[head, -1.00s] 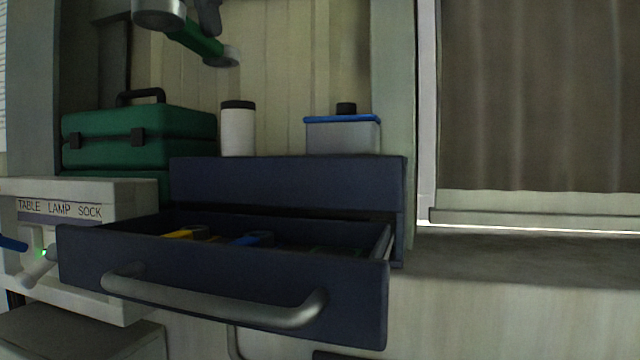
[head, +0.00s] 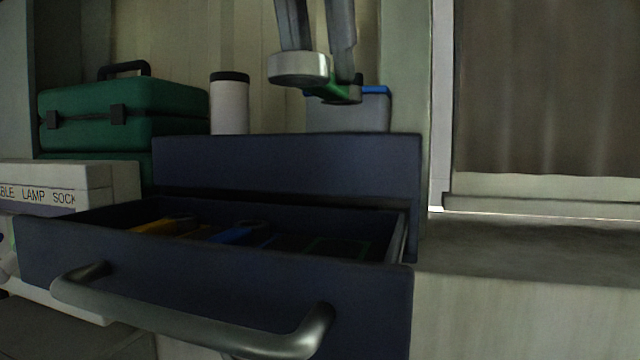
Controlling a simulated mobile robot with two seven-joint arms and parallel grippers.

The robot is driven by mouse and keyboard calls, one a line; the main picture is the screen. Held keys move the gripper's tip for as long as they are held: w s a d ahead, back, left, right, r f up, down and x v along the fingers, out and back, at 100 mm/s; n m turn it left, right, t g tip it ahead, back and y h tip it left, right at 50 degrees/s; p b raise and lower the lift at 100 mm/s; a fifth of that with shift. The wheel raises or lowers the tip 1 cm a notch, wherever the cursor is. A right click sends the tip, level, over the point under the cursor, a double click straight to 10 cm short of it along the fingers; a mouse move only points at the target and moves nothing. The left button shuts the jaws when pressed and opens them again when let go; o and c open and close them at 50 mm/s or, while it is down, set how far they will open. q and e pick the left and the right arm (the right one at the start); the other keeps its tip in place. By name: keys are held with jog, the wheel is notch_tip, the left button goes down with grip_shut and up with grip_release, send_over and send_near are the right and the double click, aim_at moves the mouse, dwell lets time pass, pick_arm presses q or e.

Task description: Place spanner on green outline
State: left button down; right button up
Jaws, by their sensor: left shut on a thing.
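The spanner (head: 298,69) has a green handle and grey metal ends. It hangs in the air above the drawer unit, seen nearly end-on, in front of the grey box with a blue lid. My left gripper (head: 324,72) is shut on it; the fingers come down from the top and hide part of the handle. The open drawer (head: 230,285) is below. A faint green outline (head: 340,246) shows on its floor at the right. A yellow tool (head: 160,227) and a blue tool (head: 237,233) lie left of the outline. The drawer front hides part of the floor. My right gripper is not in view.
A white bottle (head: 229,108) and a blue-lidded box (head: 377,111) stand behind the dark blue cabinet (head: 285,160). A green case (head: 90,115) and a lettered box (head: 70,178) are at the left. The drawer handle (head: 200,330) juts forward. The counter (head: 530,240) at the right is clear.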

aim_at(297, 81)
pick_arm(q)
notch_tip(297, 81, down, 10)
jog(key=b, duration=0.3)
jog(key=shift+f+b, duration=0.4)
jog(key=shift+f, duration=1.8)
jog(key=shift+f, duration=0.1)
jog(key=c, duration=0.9)
grip_release()
jog(key=shift+s+r, duration=0.1)
jog(key=shift+r, duration=0.25)
jog(key=p+v, duration=0.2)
jog(key=v, duration=0.9)
jog(key=shift+s+a+r, duration=0.1)
jog(key=shift+r, duration=0.1)
